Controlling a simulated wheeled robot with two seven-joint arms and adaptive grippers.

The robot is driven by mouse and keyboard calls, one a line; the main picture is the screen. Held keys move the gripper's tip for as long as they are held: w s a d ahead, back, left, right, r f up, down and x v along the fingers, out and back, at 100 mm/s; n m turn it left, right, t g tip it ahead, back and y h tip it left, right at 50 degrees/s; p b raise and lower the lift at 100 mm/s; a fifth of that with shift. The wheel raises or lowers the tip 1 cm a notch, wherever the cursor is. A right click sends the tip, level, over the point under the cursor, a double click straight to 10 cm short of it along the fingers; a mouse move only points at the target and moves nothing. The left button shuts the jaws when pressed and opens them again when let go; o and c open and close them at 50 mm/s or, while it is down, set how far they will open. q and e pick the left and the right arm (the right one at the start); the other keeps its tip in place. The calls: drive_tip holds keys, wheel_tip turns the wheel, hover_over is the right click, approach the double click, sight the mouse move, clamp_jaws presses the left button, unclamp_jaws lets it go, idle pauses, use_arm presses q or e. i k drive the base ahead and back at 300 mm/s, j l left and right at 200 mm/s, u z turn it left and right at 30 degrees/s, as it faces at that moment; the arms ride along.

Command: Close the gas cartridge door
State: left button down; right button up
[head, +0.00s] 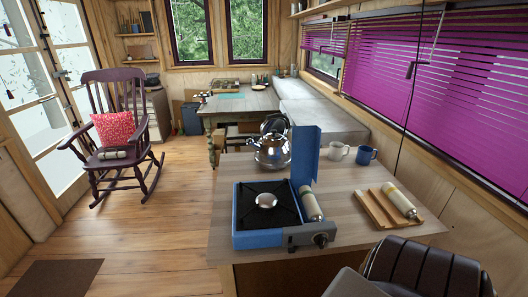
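A blue camping stove (240,240) with a black top and a silver burner stands on the near wooden table. Its blue gas cartridge door (306,154) stands open, raised upright at the stove's right side. A pale gas cartridge (311,205) lies in the open compartment at the right of the burner. The control knob (320,240) is at the stove's front right. Neither gripper's fingers can be seen in the head view.
A steel kettle (271,152) stands behind the stove, left of the raised door. A white mug (338,152) and a blue mug (366,155) stand behind right. A wooden tray (372,208) with a second cartridge (399,200) lies at the right. Table between stove and tray is clear.

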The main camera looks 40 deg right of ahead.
sight(306, 140)
drive_tip(key=i+j+u, duration=0.25)
drive_tip(key=u, duration=0.15)
drive_tip(key=i+j+u, duration=0.2)
drive_tip(key=u, duration=0.2)
drive_tip(key=i+j, duration=0.1)
drive_tip(key=i, duration=0.2)
drive_tip(key=i+j, duration=0.1)
drive_tip(key=i, duration=0.25)
drive_tip(key=i+z, duration=0.3)
drive_tip(key=i+j+z, duration=0.1)
drive_tip(key=i+z, duration=1)
drive_tip(key=i, duration=0.15)
drive_tip(key=i+z, duration=0.4)
drive_tip(key=i+j+z, duration=0.15)
drive_tip(key=i+z, duration=0.45)
drive_tip(key=z, duration=0.2)
drive_tip(key=i+j+z, duration=0.15)
drive_tip(key=z, duration=0.3)
drive_tip(key=i+z, duration=0.15)
drive_tip(key=z, duration=0.3)
drive_tip(key=i+j+z, duration=0.1)
drive_tip(key=z, duration=0.3)
drive_tip(key=i+j+z, duration=0.15)
drive_tip(key=z, duration=0.3)
drive_tip(key=i+j+z, duration=0.15)
drive_tip(key=z, duration=0.3)
